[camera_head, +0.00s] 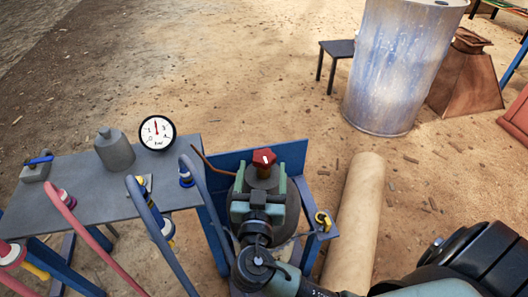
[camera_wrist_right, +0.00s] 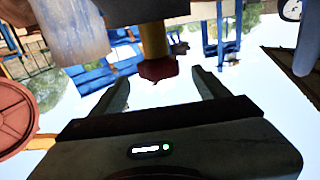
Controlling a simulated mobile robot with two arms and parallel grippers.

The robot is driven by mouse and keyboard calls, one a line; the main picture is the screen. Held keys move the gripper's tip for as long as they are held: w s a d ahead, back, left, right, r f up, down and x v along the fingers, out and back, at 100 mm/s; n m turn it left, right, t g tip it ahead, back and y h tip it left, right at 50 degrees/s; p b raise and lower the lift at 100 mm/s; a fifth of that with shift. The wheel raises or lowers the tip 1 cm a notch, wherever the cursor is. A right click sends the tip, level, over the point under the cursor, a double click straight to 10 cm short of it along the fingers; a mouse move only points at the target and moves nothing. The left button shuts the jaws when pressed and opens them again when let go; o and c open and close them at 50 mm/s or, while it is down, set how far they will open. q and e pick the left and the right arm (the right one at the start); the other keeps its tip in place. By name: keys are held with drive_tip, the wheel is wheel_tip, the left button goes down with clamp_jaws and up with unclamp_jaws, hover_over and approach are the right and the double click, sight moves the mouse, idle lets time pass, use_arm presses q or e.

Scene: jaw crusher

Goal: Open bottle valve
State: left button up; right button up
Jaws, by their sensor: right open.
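The bottle valve has a red knob with a small white mark (camera_head: 264,158). It stands on top of a dark grey bottle (camera_head: 236,215), which is largely hidden by my arm and gripper. My right gripper (camera_head: 259,178) is open over the near side of the bottle top, close to the knob. In the right wrist view, the red knob (camera_wrist_right: 158,69) on its brass-coloured stem shows between and beyond the two open fingers (camera_wrist_right: 161,88). Nothing is held, and I cannot tell any contact. My left gripper is not in view.
A grey table (camera_head: 75,185) at left carries a gauge (camera_head: 157,132), a grey weight-like block (camera_head: 114,150) and several hoses. A blue panel (camera_head: 290,152) stands behind the bottle. A tan cylinder (camera_head: 358,210) and a metal drum (camera_head: 398,70) are to the right.

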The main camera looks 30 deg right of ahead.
sight(265, 148)
drive_tip(key=shift+x, duration=2.65)
drive_tip(key=shift+f, duration=0.1)
drive_tip(key=c, duration=1.4)
